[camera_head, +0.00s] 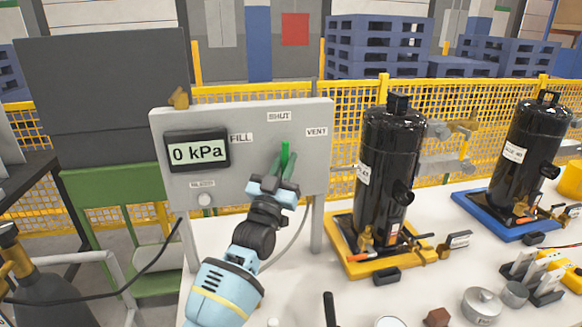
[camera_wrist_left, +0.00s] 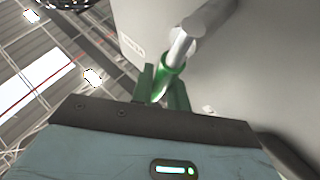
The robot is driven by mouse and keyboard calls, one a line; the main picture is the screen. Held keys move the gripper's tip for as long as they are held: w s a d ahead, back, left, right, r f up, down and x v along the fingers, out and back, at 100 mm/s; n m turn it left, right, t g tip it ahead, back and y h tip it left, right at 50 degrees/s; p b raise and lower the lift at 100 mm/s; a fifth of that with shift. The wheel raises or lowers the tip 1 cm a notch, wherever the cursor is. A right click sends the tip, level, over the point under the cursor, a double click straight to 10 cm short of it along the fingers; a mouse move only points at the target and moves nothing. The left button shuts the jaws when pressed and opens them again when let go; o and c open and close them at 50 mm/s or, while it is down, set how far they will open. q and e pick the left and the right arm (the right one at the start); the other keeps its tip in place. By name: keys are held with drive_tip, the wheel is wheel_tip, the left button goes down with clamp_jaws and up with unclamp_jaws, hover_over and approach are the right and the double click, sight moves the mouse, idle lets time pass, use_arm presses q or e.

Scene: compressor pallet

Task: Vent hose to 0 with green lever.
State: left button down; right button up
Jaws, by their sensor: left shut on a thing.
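The grey panel (camera_head: 230,112) carries a gauge (camera_head: 197,152) that reads 0 kPa. The labels FILL, SHUT and VENT stand at the left, top and right around the green lever (camera_head: 285,152). The lever's visible part stands about upright, below SHUT; its lower part is hidden by my fingers. My left gripper (camera_head: 281,172) is shut on the lever. In the left wrist view the green lever (camera_wrist_left: 165,80) sits between the fingers of the left gripper (camera_wrist_left: 162,92), with a grey metal shaft beyond it. My right gripper is not in view.
A black tank (camera_head: 385,165) stands on a yellow tray (camera_head: 352,262) right of the panel. Another black tank (camera_head: 523,150) stands on a blue tray (camera_head: 480,209). Small parts lie at the table's front right.

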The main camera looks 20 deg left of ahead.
sight(283, 166)
use_arm(q)
drive_tip(key=shift+s+a+n, duration=0.1)
drive_tip(key=shift+n, duration=0.3)
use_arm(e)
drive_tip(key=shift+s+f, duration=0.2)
use_arm(q)
drive_tip(key=c, duration=1.6)
unclamp_jaws()
drive_tip(key=shift+c, duration=0.2)
